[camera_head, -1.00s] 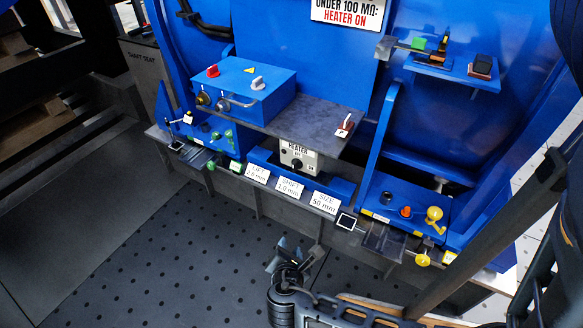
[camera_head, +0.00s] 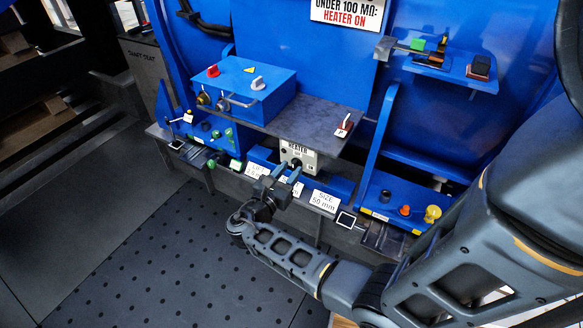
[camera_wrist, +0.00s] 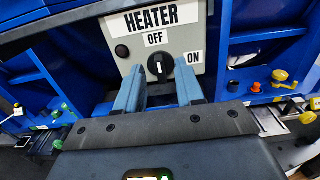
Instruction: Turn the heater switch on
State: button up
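The heater switch is a black rotary knob (camera_wrist: 160,66) with a white line, on a grey box (camera_wrist: 192,40) labelled HEATER. OFF is printed above the knob and ON to its right. The white line points up toward OFF. In the head view the heater box (camera_head: 312,160) sits below the grey shelf. My gripper (camera_head: 286,173) is just in front of it. In the wrist view my gripper (camera_wrist: 160,64) is open, its two blue fingers apart with the knob between their tips in the picture. I cannot tell whether they touch it.
The grey shelf (camera_head: 322,120) overhangs the heater box, with a blue control box (camera_head: 245,88) on its left. Label cards, including SIZE 50 mm (camera_head: 325,201), stand along the front ledge. A sign (camera_head: 347,12) reads UNDER 100 MΩ: HEATER ON. The perforated floor in front is clear.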

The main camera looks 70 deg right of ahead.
jog(key=shift+x, duration=0.85)
jog(key=shift+c, duration=0.3)
grip_shut()
